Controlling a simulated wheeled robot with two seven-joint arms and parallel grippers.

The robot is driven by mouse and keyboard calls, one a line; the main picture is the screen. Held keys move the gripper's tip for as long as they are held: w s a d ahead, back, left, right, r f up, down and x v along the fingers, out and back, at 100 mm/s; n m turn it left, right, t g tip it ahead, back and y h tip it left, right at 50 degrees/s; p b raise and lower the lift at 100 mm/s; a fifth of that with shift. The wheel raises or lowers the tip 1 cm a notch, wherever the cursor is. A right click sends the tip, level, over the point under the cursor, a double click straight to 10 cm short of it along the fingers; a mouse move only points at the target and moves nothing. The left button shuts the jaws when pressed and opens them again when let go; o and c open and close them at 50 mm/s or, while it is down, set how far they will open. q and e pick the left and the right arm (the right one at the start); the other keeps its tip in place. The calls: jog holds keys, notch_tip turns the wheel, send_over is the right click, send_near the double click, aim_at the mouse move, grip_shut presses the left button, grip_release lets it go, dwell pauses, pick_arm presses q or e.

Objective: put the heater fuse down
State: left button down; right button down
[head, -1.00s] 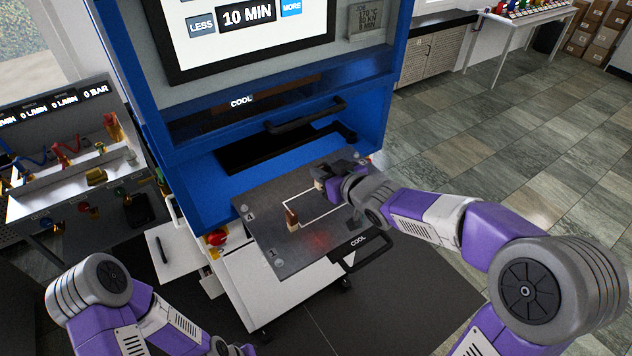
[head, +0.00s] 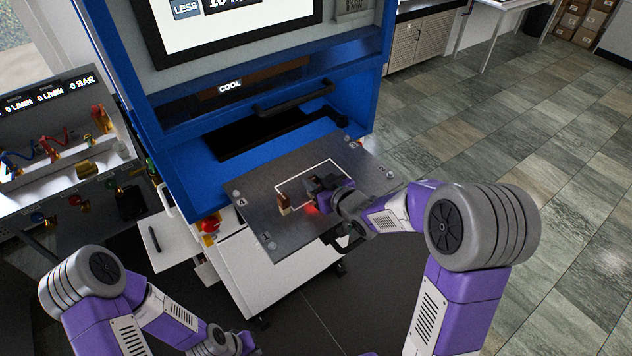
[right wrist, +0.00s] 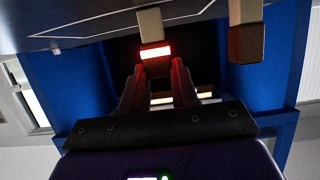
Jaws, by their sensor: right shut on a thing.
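My right gripper (head: 312,194) is over the grey metal plate (head: 262,215) in front of the blue press. In the right wrist view its fingers (right wrist: 155,75) are shut on a small beige block (right wrist: 150,25), which I take to be the heater fuse. A red glow lies at the fingertips. I cannot tell whether the block touches the plate. A second piece, brown and beige (head: 284,204), stands on the plate just left of the gripper; it also shows in the right wrist view (right wrist: 245,38). My left gripper (head: 240,344) is low in the head view, its fingers unclear.
The blue press (head: 190,170) stands behind the plate, with a dark handle (head: 295,97). A white outline marks the middle of the plate, whose left part is bare. A bench with valves and gauges (head: 60,150) is at the left. A red knob (head: 210,225) sits beside the plate.

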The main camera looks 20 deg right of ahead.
jog(key=shift+f, duration=0.15)
jog(key=c, duration=0.8)
grip_release()
jog(key=shift+c, duration=0.2)
jog(key=shift+r, duration=0.2)
jog(key=shift+s+d+r, duration=0.1)
jog(key=shift+s+r, duration=0.05)
jog(key=shift+s, duration=0.05)
jog(key=v, duration=1.1)
jog(key=shift+s, duration=0.25)
jog(key=shift+d, duration=0.1)
